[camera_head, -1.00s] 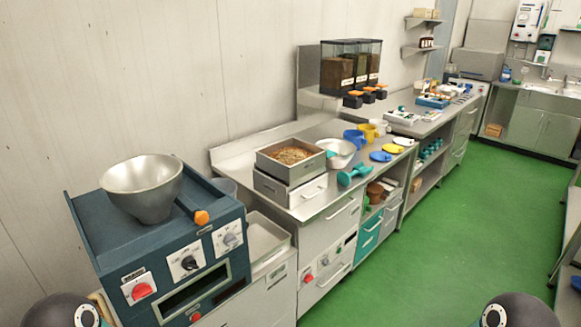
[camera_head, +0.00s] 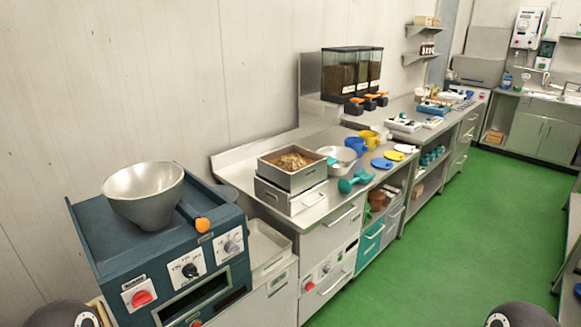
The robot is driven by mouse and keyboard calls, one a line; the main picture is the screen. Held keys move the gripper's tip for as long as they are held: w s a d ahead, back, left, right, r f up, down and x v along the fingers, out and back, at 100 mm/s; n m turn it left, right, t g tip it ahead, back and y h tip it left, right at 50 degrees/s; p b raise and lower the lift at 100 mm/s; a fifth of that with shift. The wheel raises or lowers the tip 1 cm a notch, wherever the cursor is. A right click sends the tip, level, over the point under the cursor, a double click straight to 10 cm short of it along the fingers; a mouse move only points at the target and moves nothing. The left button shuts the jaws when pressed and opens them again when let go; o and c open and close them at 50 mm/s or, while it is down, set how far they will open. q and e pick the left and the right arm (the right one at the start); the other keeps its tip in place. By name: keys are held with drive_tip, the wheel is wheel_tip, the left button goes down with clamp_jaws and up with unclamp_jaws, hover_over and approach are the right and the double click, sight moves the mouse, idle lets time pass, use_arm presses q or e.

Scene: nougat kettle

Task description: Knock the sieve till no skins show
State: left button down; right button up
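A square metal tray-like box, which looks like the sieve (camera_head: 319,179), sits on a metal drawer-like base (camera_head: 283,198) on the steel counter. It holds a brown, flaky heap (camera_head: 291,161); single skins are too small to tell apart. Rounded dark parts of my arms show at the bottom left and bottom right edges. Neither gripper's fingers are in view, and both arms are well apart from the sieve.
A blue machine (camera_head: 150,258) with a metal bowl (camera_head: 144,193) and an orange-ended handle stands at the left. A white bowl (camera_head: 340,160), teal scoop (camera_head: 355,181), blue jug (camera_head: 356,146) and dispensers (camera_head: 352,72) are on the counter. The green floor (camera_head: 430,240) is clear at right.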

idle(0.9)
wheel_tip(320, 180, down, 2)
drive_tip(key=shift+f+b, duration=0.15)
drive_tip(key=shift+b, duration=0.95)
drive_tip(key=shift+d, duration=0.1)
